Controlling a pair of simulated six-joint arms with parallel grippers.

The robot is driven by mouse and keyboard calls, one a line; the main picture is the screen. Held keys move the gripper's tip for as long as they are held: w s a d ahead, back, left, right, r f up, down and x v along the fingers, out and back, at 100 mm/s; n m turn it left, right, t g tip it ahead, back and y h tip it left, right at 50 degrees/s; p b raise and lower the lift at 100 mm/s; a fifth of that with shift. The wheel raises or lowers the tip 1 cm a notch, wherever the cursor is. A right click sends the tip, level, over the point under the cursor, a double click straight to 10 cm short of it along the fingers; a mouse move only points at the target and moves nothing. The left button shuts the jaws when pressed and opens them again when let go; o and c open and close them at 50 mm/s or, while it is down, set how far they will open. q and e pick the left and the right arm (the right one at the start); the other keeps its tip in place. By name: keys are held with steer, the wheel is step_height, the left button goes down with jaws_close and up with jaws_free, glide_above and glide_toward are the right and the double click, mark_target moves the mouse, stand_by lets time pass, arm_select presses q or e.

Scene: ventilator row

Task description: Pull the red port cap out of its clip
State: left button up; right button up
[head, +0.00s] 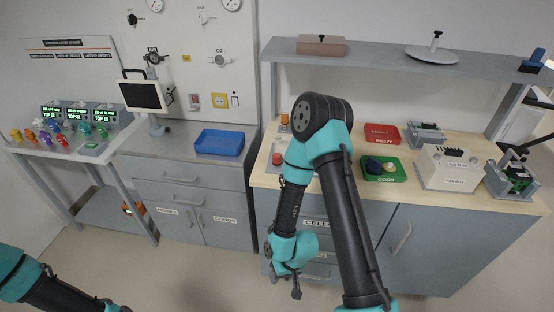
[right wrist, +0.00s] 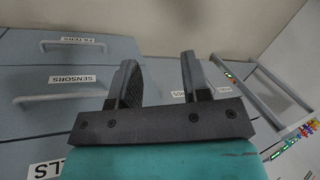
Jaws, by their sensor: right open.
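Several small coloured parts (head: 62,140), some red or pink, stand in front of the ventilators (head: 78,115) on the left table. They are too small to tell which is the red port cap or to see its clip. They also show at the lower right edge of the right wrist view (right wrist: 303,130). My right gripper (head: 296,292) hangs low in front of the drawers, far from them. In the right wrist view its two fingers (right wrist: 160,65) are apart with nothing between them.
A blue tray (head: 220,142) lies on the grey counter by a monitor (head: 143,96). The wooden worktop holds a red tray (head: 382,128), a green tray (head: 398,178) and a white box (head: 447,172). Labelled drawers (right wrist: 75,85) lie beyond my right fingers. Floor between the furniture looks clear.

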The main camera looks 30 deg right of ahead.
steer(key=shift+o, duration=0.3)
steer(key=shift+w, duration=0.1)
steer(key=w+a+r+m+t, duration=0.1)
steer(key=w+r+t, duration=0.1)
steer(key=w+r, duration=0.85)
steer(key=w+a+r+m+t, duration=0.25)
steer(key=w+r, duration=0.35)
steer(key=w, duration=0.9)
step_height(320, 180, up, 26)
steer(key=m+g+h, duration=0.4)
steer(key=m+g, duration=0.1)
steer(key=m, duration=1.2)
glide_above(277, 155)
steer(key=shift+w+d+f, duration=0.1)
step_height(277, 155, down, 18)
steer(key=shift+r, duration=0.25)
